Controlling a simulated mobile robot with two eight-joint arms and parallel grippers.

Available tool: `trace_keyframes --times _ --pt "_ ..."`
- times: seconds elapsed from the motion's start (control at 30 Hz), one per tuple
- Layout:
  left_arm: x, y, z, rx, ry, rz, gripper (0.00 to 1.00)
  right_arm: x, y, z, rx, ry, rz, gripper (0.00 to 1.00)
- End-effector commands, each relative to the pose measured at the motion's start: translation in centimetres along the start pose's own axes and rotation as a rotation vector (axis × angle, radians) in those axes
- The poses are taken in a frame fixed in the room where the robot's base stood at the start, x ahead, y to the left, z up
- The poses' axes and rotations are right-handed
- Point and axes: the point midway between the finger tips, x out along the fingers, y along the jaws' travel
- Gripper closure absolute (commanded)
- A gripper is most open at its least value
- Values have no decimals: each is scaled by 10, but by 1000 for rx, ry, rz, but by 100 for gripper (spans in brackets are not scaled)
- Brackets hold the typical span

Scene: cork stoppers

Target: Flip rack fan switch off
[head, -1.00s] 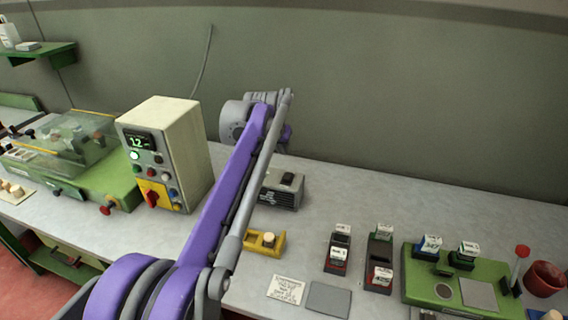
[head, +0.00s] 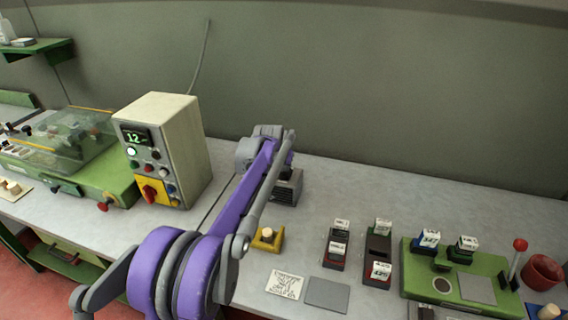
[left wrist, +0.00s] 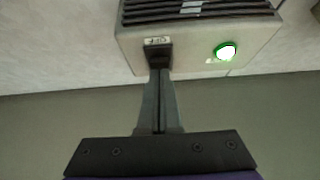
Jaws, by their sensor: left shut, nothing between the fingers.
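The rack fan unit (head: 288,190) is a small grey box with dark vents on the bench, partly hidden behind my left arm. In the left wrist view the fan unit (left wrist: 205,38) shows dark slats, a bright green-ringed lamp (left wrist: 226,50) and a dark switch (left wrist: 158,50) under a small label that seems to read OFF. My left gripper (left wrist: 158,74) is shut and empty, its fingertips at the switch; I cannot tell whether they press it. In the head view its fingertips are hidden behind the arm. My right gripper is not in view.
A cream control box (head: 165,150) with a lit display stands left of my arm. A yellow holder with a cork (head: 268,236) sits in front of the fan unit. Stamp racks (head: 337,247) and a green tray (head: 420,292) are to the right. The bench behind them is clear.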

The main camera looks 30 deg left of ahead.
Motion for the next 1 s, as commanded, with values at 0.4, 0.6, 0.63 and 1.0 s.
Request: trace_keyframes --times 0.4,0.6,0.63,1.0 --pt "8 0 14 0 107 0 100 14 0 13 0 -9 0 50" --pt "5 0 9 0 101 1 100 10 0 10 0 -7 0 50" --pt "5 0 9 0 101 1 100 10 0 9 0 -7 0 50" --pt "6 0 -6 0 101 1 100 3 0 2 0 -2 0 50"
